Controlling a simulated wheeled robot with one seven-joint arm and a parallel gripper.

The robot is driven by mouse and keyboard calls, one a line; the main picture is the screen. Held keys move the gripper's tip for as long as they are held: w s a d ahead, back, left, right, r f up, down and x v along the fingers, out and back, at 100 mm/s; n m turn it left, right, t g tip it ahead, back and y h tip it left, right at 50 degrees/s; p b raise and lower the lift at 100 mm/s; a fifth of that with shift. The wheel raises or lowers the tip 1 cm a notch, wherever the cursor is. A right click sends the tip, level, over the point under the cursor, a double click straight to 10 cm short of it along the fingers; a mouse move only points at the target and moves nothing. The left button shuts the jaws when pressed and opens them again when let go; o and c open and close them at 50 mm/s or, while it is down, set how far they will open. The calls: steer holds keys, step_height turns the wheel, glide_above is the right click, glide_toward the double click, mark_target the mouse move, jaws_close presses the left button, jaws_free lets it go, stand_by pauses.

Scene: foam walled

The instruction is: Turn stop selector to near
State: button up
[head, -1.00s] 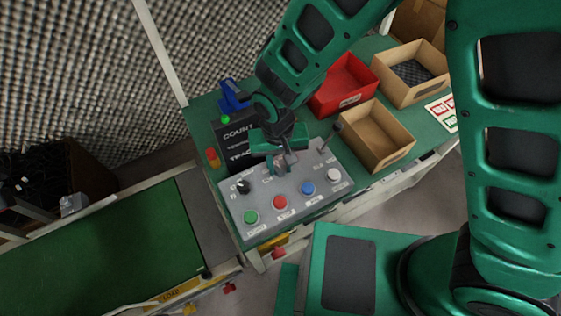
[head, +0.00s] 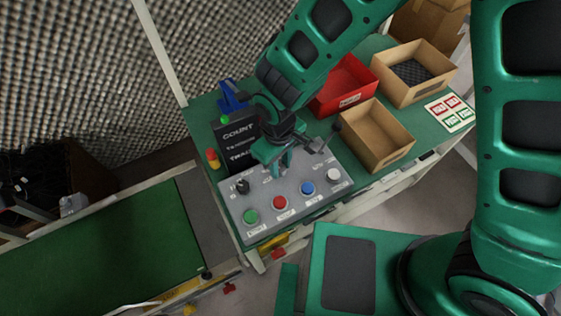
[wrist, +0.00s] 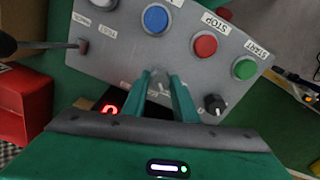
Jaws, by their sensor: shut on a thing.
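The grey control panel (head: 265,200) lies on the green bench, with a row of coloured buttons along its near edge. My gripper (head: 284,172) points down at the middle of the panel, behind the red and blue buttons. In the wrist view my gripper (wrist: 161,82) has its green fingers shut on a small grey piece, which I take to be the stop selector (wrist: 159,74). The fingers hide most of it, so its pointing direction cannot be read. A separate black knob (head: 242,186) stands at the panel's left, also in the wrist view (wrist: 214,104).
Green (head: 250,216), red (head: 279,202), blue (head: 307,188) and white (head: 333,175) buttons line the near edge. A black counter display (head: 237,145) stands behind. A cardboard box (head: 385,153) and red bin (head: 349,100) are to the right. A lever (head: 337,128) stands at the panel's far right.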

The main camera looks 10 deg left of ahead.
mark_target(280, 168)
steer(key=shift+w+d, duration=0.1)
stand_by(0.3)
steer(key=o, duration=1.1)
steer(key=shift+c, duration=0.2)
steer(key=shift+r, duration=0.15)
step_height(280, 168, up, 10)
steer(key=shift+r, duration=0.25)
